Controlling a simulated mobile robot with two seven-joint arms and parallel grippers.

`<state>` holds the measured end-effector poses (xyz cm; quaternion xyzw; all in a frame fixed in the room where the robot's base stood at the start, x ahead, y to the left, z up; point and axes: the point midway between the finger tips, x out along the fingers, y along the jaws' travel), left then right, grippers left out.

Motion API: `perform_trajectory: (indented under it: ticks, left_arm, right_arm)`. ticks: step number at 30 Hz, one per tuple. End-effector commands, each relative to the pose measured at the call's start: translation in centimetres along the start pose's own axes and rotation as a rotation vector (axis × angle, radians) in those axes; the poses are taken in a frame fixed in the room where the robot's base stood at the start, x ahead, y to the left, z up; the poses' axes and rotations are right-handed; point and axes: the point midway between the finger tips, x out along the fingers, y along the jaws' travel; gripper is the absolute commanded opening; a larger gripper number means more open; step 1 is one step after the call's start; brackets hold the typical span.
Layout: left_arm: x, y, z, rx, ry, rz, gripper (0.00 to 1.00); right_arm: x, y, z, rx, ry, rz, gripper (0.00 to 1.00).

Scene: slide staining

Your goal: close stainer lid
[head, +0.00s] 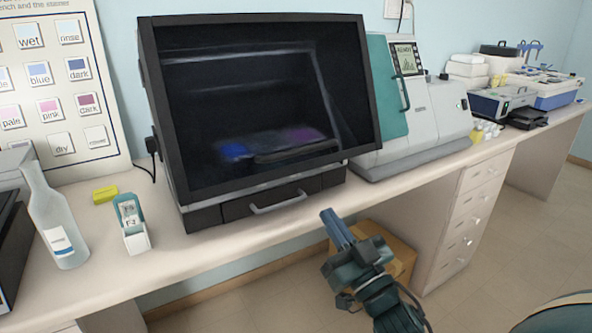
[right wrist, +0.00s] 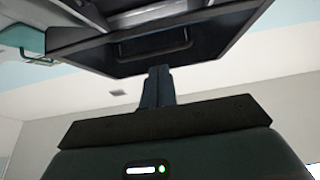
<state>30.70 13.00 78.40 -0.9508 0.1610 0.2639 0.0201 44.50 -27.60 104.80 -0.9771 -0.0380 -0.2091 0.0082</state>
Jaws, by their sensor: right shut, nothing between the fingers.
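The stainer (head: 187,216) is a large black and grey machine on the bench. Its lid (head: 258,15) is a dark glass panel in a black frame. The lid's lower edge appears to stand out from the body, above the silver front handle (head: 278,203). Blurred blue and purple baths show through the glass. My right gripper (head: 330,217) is shut and empty, in front of the bench edge, below and apart from the lid. In the right wrist view its fingers (right wrist: 157,75) are together, with the lid's frame (right wrist: 85,66) beyond them. My left gripper is not in view.
A teal and white instrument (head: 430,125) stands close to the stainer's right. A cardboard box (head: 395,250) is under the bench. The floor at right is mostly clear.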

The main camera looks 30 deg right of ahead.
Motion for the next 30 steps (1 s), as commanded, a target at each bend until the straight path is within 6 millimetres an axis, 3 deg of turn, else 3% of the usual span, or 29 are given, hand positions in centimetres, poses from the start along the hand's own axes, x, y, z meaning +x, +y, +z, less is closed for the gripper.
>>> perform_trajectory:
  ticks: [14, 21, 30]
  left_arm:
    - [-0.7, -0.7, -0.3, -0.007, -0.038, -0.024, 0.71]
    - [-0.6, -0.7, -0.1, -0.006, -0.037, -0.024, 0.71]
    - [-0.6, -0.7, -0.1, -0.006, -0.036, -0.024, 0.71]
  right_arm:
    - [9.7, 0.0, 0.0, 0.000, 0.003, 0.000, 0.00]
    - [11.5, 0.0, 2.4, 0.002, 0.002, 0.001, 0.00]
    - [11.9, 0.0, 2.8, 0.000, 0.002, -0.001, 0.00]
